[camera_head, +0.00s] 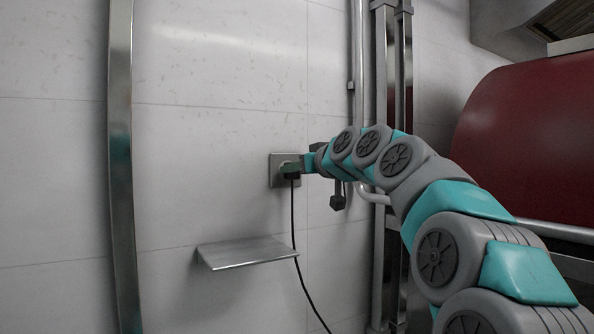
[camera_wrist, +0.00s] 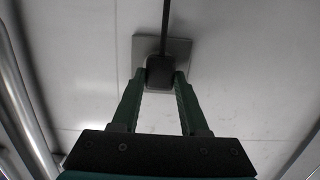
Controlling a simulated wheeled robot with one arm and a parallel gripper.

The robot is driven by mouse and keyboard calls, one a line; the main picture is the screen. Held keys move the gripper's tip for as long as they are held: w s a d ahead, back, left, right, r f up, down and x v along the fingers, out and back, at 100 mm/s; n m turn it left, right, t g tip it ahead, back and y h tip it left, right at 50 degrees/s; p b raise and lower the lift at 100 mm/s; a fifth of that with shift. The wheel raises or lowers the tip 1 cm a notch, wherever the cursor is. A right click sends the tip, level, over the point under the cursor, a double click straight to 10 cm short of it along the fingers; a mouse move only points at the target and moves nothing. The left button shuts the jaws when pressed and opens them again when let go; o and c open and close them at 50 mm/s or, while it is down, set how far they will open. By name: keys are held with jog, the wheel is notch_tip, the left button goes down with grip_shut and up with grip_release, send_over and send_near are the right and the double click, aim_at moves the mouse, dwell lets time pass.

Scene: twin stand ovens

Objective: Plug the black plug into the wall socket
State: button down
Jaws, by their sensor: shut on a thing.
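The black plug (camera_wrist: 160,71) is between the two fingers of my gripper (camera_wrist: 161,82) in the wrist view, and the gripper is shut on it. The plug lies against the face of the grey square wall socket (camera_wrist: 179,48). In the head view, the wall socket (camera_head: 276,172) is on the white tiled wall, and my gripper (camera_head: 292,171) is right at it. Only a small part of the plug shows there. A black cable (camera_head: 293,225) hangs down from the plug. The plug's pins are hidden, so I cannot tell how deep it sits.
A small metal shelf (camera_head: 246,252) juts from the wall below the socket. A vertical metal post (camera_head: 121,160) is at the left. Vertical pipes (camera_head: 386,100) and a red rounded oven (camera_head: 530,140) are at the right. The wall between the post and socket is clear.

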jog(key=shift+w+a, duration=0.25)
jog(key=shift+w, duration=0.2)
jog(key=shift+c, duration=1.7)
grip_release()
jog(key=shift+s, duration=0.1)
jog(key=v, duration=0.7)
jog(key=shift+s+d, duration=0.2)
jog(key=shift+s, duration=0.1)
